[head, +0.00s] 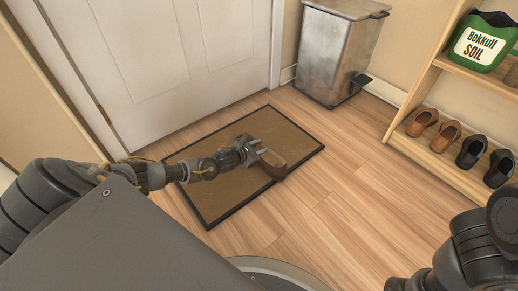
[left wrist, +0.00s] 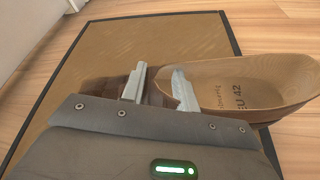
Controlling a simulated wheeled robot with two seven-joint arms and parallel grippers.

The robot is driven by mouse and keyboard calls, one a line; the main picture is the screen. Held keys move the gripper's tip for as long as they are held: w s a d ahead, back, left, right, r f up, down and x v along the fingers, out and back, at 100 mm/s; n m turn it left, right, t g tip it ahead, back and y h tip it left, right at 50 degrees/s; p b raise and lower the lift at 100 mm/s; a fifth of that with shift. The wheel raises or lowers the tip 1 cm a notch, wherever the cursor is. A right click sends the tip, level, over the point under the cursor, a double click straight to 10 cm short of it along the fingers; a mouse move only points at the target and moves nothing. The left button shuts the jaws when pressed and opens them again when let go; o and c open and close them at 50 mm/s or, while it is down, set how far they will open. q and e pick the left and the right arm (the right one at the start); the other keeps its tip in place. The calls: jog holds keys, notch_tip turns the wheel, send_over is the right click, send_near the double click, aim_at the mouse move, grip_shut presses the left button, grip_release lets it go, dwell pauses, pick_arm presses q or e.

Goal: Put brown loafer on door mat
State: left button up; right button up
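The brown loafer (head: 275,167) is at the front right edge of the door mat (head: 228,197), a tan mat with a dark border. In the left wrist view the loafer (left wrist: 240,85) shows its tan insole marked EU 42, and its opening end overlaps the mat's border. Whether it rests fully on the mat is unclear. My left gripper (head: 255,148) is over the mat, right at the loafer. In the left wrist view its two fingers (left wrist: 160,75) are apart, with the loafer's dark brown front part showing between and beside them. My right gripper is out of view.
A white door (head: 180,50) stands behind the mat. A metal bin (head: 335,50) stands at the back. A wooden shelf (head: 440,175) at the right holds brown shoes (head: 445,136), dark shoes (head: 471,151) and a green soil bag (head: 482,45). The wood floor (head: 335,200) between is clear.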

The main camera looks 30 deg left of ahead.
pick_arm(q)
jog(key=o, duration=0.4)
